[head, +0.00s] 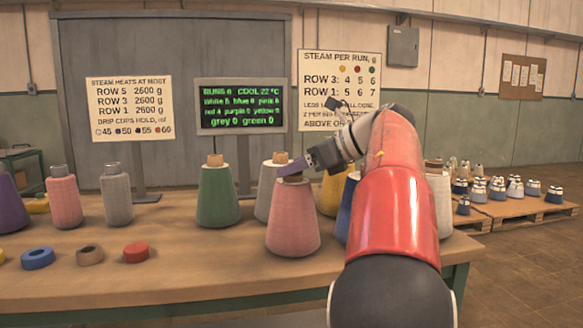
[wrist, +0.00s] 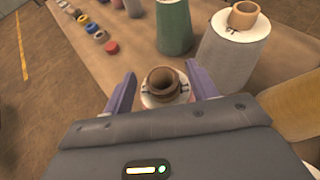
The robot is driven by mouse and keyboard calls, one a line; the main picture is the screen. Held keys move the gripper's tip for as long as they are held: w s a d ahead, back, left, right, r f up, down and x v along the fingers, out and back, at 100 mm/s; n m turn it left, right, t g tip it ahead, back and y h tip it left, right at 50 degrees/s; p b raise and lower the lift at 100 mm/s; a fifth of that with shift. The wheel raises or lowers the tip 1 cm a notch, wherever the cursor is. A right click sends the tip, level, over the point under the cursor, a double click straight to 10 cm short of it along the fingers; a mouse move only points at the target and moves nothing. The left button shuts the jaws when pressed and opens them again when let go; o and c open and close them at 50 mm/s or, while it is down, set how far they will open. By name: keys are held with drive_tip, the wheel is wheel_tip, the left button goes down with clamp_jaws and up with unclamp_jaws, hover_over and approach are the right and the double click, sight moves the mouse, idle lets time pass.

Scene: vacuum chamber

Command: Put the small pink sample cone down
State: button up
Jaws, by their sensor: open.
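A pink cone (head: 292,222) with a brown core stands upright on the table, in front of the other large cones. My gripper (head: 291,171) is at its top. In the wrist view my gripper (wrist: 155,88) is open, with one purple finger on each side of the cone's brown hollow core (wrist: 163,82). Whether the fingers touch it I cannot tell. Most of this cone's body is hidden in the wrist view. Another, slimmer pink cone (head: 64,200) with a grey tip stands at the left of the table. Which pink cone is the sample is not marked.
A green cone (head: 217,192) and a white cone (wrist: 235,45) stand close by; yellow and blue cones are partly behind my arm. A grey cone (head: 117,196) and a purple cone (head: 10,204) stand left. Blue (head: 38,258), brown and red rings lie at the front left. Table between is clear.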

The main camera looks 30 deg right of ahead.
drive_tip(key=p+v, duration=0.1)
drive_tip(key=v, duration=0.9)
drive_tip(key=shift+d+r, duration=0.1)
